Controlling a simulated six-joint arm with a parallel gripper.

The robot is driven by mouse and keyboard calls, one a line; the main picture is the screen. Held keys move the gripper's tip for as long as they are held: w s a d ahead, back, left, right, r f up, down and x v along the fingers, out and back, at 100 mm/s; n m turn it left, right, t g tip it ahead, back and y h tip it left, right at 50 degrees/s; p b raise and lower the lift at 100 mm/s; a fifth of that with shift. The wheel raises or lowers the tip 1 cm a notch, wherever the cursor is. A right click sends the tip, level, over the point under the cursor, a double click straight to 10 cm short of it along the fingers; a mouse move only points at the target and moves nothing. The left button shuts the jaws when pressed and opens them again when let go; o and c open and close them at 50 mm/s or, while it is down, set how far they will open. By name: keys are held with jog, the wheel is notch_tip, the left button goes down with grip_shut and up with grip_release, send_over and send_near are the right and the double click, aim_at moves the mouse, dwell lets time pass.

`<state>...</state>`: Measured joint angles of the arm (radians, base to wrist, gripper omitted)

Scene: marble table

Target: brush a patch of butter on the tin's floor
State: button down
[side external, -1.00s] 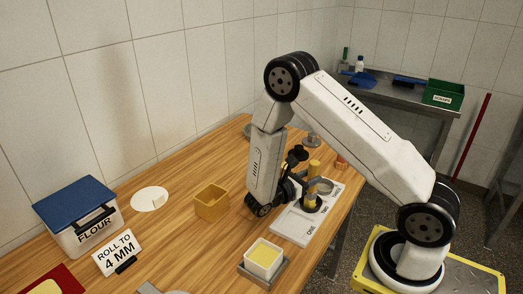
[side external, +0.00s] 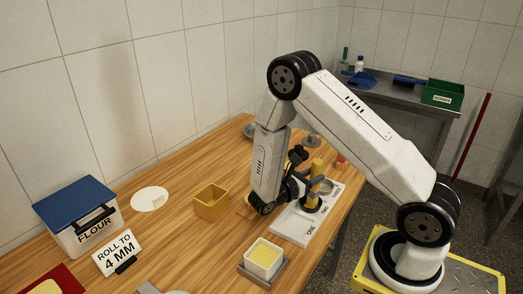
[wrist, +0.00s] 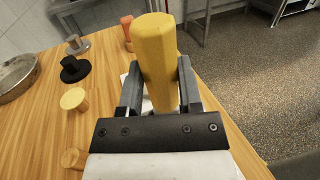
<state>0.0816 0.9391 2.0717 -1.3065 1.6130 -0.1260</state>
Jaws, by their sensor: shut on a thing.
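My gripper (wrist: 159,66) is shut on a thick yellow handle (wrist: 160,40) between its two dark fingers. In the side view, my gripper (side external: 311,184) holds this yellow handle (side external: 317,167) upright over the white board. Its lower end is at a dark round base on the board; I cannot see bristles. A white square tub (side external: 251,262) with a pale yellow, butter-like filling (side external: 265,253) stands at the front on a grey tray. A round metal tin (wrist: 20,72) is cut off at the left edge of the wrist view. Its floor is mostly out of view.
The white board (side external: 291,230) is marked ONE, TWO and more. A yellow square box (side external: 212,203), flour bin (side external: 80,215) and "ROLL TO 4 MM" sign (side external: 118,252) stand to the left.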

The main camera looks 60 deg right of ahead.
aim_at(314, 163)
jog(key=shift+r, duration=0.1)
jog(key=shift+r, duration=3.4)
jog(key=shift+a, duration=0.1)
